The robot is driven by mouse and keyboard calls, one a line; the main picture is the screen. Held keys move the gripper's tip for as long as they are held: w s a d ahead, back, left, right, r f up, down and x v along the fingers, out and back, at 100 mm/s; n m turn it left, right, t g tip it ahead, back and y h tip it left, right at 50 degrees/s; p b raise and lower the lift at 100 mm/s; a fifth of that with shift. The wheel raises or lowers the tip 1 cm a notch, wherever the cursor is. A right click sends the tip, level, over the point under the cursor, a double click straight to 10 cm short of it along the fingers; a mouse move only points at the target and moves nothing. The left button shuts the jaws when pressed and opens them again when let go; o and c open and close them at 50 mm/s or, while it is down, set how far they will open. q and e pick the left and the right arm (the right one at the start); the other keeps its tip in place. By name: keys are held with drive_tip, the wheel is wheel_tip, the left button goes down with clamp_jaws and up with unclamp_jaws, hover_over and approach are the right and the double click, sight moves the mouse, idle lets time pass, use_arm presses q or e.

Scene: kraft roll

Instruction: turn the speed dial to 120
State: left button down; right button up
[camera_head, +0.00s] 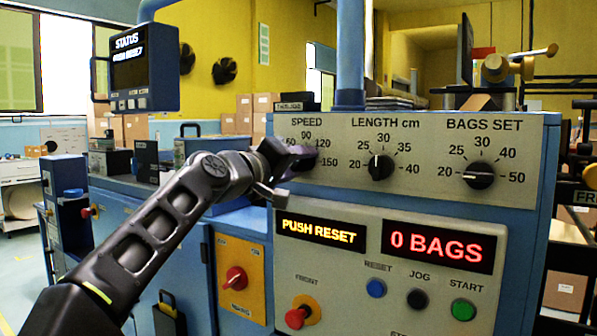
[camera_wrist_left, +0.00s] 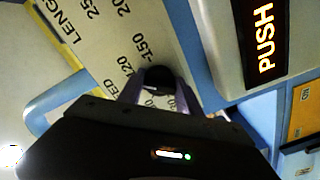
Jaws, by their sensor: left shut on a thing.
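The speed dial (camera_head: 307,159) is a black knob at the left end of the grey upper panel, under the word SPEED, with 90, 120 and 150 showing around it. My left gripper (camera_head: 291,157) is at the dial and covers its left part and the lower numbers. In the left wrist view the dark knob (camera_wrist_left: 160,78) sits between the two purple-grey fingers (camera_wrist_left: 158,92), which are shut on it. Which mark the dial points to is hidden. My right gripper is in neither view.
To the right are the length dial (camera_head: 381,167) and the bags set dial (camera_head: 479,175). Below are a PUSH RESET display (camera_head: 320,232), a 0 BAGS display (camera_head: 438,246), blue, black and green buttons, and a red stop knob (camera_head: 302,312). A status screen (camera_head: 144,66) hangs upper left.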

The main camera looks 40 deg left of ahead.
use_arm(q)
drive_tip(key=shift+f+m, duration=0.15)
drive_tip(key=shift+m, duration=0.35)
drive_tip(key=c, duration=0.8)
unclamp_jaws()
drive_tip(key=s+b, duration=0.2)
drive_tip(key=s, duration=0.5)
drive_tip(key=shift+s+d, duration=0.1)
drive_tip(key=shift+s, duration=0.3)
